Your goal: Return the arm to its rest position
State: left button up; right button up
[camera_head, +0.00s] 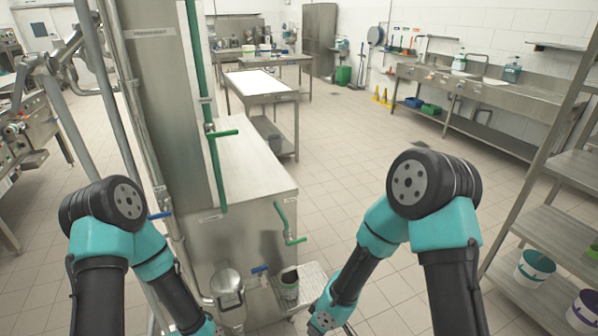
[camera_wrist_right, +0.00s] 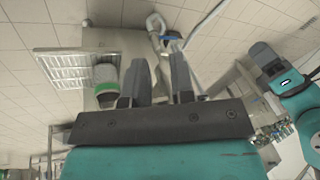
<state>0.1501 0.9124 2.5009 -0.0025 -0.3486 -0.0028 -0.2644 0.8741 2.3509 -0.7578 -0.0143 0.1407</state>
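My right arm (camera_head: 430,185) reaches down toward the filler's lower front in the head view, its gripper beyond the bottom edge. In the right wrist view, the two dark fingers of my right gripper (camera_wrist_right: 158,84) stand apart with nothing held between them. My left arm (camera_head: 105,203) is bent at the left, with its lower part running to the bottom edge. Its gripper is out of view. A cup with a green band (camera_wrist_right: 105,88) is beside the right gripper's fingers, apart from them as far as I can tell. The cup (camera_head: 289,284) also shows in the head view.
The cup stands on a slatted tray (camera_head: 318,281) at the foot of the steel filler (camera_head: 240,235). A steel vessel (camera_head: 228,285) is left of it. Green pipes (camera_head: 290,238) hang above. A shelf (camera_head: 560,250) with tubs (camera_head: 534,268) stands at right.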

jog(key=s+d+f+m, duration=0.3)
jog(key=d+m, duration=0.3)
jog(key=d, duration=0.2)
jog(key=s+d+f+m+t, duration=0.1)
jog(key=s+d+f+m, duration=0.3)
jog(key=d, duration=0.5)
jog(key=shift+s+d+m+t, duration=0.2)
jog(key=shift+s+m+t, duration=0.1)
jog(key=shift+s+m, duration=0.8)
pick_arm(q)
jog(key=shift+o, duration=0.4)
pick_arm(e)
jog(key=shift+s, duration=0.1)
